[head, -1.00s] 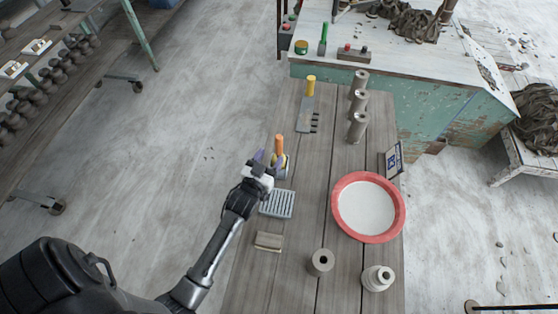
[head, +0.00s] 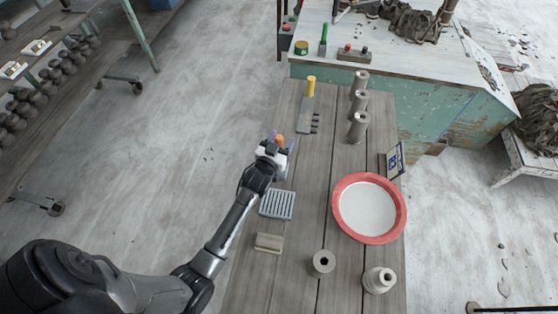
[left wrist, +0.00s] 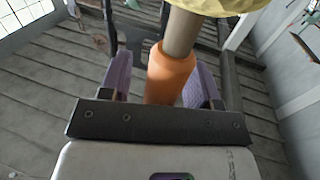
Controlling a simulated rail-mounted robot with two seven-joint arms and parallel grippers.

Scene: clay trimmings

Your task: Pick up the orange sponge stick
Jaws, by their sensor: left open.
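The orange sponge stick (head: 280,141) is at the left edge of the plank table, mostly hidden behind my left gripper in the head view. In the left wrist view its orange handle (left wrist: 170,75) leads to a grey shaft and a pale yellow sponge end at the top edge. My left gripper (head: 279,145) is open around the handle. Its two purple fingers stand on either side of the orange part in the left wrist view (left wrist: 160,78), with a gap visible at the left finger. Contact at the right finger is unclear. My right gripper is not in view.
A grey ribbed tray (head: 277,204) and a small block (head: 268,243) lie nearer on the table. A red-rimmed basin (head: 343,228) stands to the right. A yellow-handled tool (head: 311,87) and several grey cylinders (head: 357,127) stand farther back.

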